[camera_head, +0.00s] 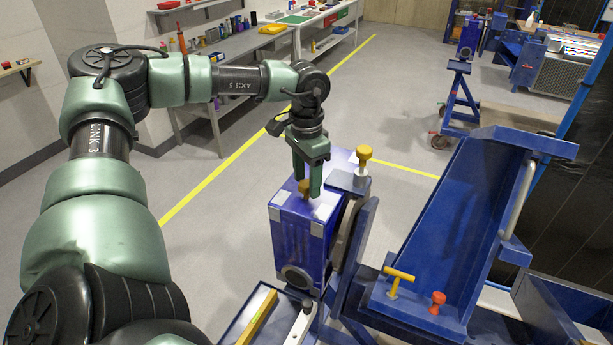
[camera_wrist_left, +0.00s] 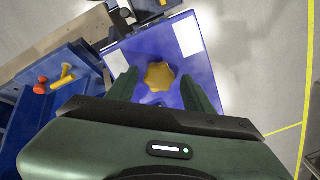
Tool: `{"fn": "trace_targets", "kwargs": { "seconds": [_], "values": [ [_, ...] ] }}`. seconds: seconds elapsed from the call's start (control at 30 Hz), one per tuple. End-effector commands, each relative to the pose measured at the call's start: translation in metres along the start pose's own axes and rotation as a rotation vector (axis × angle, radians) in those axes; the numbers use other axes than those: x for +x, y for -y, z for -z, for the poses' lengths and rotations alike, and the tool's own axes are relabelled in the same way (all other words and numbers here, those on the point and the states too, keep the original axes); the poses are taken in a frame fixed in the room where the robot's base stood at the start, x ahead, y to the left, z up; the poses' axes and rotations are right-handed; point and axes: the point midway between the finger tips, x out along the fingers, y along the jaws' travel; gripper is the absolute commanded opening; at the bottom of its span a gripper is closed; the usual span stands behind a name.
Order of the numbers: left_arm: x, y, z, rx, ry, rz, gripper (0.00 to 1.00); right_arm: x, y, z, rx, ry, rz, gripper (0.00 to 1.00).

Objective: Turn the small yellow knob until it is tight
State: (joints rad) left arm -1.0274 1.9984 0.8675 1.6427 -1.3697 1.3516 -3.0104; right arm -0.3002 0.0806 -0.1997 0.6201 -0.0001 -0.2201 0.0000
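The small yellow knob (camera_head: 304,188) sits on top of the blue box-shaped part of the jig (camera_head: 290,222). In the left wrist view it shows as a star-shaped yellow knob (camera_wrist_left: 159,77) on the blue top face (camera_wrist_left: 185,57). My left gripper (camera_head: 307,184) points down over this knob. Its two fingers (camera_wrist_left: 160,90) are open, one on each side of the knob, with visible gaps between. I cannot tell exactly how low the fingertips are against the knob. My right gripper is not in view.
A taller yellow knob (camera_head: 364,155) stands behind on the jig's bracket. A yellow T-handle (camera_head: 397,280) and a red knob (camera_head: 436,301) are on the blue frame (camera_head: 445,240) at right. A workbench (camera_head: 235,55) with tools lines the wall. The floor at left is clear.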

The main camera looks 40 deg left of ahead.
Motion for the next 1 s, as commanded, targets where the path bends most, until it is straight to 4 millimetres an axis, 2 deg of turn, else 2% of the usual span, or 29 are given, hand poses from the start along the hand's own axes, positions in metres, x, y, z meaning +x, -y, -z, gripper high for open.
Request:
{"fn": "trace_targets", "kwargs": {
  "seconds": [0.37,0.47,0.8,1.0],
  "values": [
    [-0.001,-0.001,-0.001,0.0,0.006,-0.003,0.57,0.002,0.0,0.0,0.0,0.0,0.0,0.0],
    [-0.011,-0.001,-0.001,0.0,0.004,-0.003,0.57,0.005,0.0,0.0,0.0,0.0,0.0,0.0],
    [-0.066,0.0,-0.001,-0.001,0.004,-0.003,0.57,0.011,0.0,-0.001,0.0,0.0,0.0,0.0],
    [-0.076,0.0,-0.001,-0.001,0.005,-0.002,0.57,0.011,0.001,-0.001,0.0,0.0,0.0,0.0]
  ]
}}
